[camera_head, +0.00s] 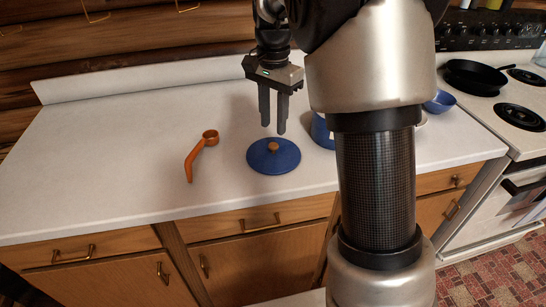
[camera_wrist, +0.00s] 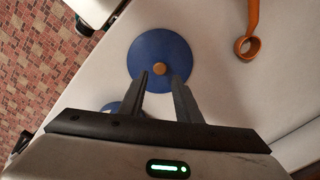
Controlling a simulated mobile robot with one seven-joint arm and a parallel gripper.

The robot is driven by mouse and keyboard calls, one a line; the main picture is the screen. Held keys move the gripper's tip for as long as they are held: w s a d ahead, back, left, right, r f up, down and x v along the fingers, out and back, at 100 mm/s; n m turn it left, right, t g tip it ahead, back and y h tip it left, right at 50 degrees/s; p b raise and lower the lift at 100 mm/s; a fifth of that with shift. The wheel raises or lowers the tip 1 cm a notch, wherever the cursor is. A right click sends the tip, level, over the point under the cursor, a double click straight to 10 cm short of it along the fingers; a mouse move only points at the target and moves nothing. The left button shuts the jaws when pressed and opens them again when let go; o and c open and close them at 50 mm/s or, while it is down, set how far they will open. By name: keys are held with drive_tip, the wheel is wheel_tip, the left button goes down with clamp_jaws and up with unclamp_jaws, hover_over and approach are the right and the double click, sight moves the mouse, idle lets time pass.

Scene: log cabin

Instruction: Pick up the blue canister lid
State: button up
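The blue canister lid (camera_head: 288,160) is a flat round disc with an orange-brown knob (camera_head: 273,147) in its middle. It lies on the white counter near the front edge. It also shows in the wrist view (camera_wrist: 178,48), with the knob just beyond my fingertips. My gripper (camera_head: 273,130) points down above the lid, with its two fingers apart and nothing between them. The fingers look clear of the knob. A blue canister (camera_head: 322,131) stands to the right of the lid, mostly hidden behind my arm.
An orange scoop (camera_head: 195,160) lies on the counter left of the lid. A blue bowl (camera_head: 440,101) sits at the right, near the stove (camera_head: 485,105) with a black pan (camera_head: 474,76). The counter's left part is clear. Drawers and cupboards run below its front edge.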

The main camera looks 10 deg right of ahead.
sight(273, 145)
wheel_tip(273, 145, down, 8)
drive_tip(key=shift+r+b, duration=0.25)
drive_tip(key=shift+b, duration=0.6)
drive_tip(key=shift+c, duration=0.3)
clamp_jaws()
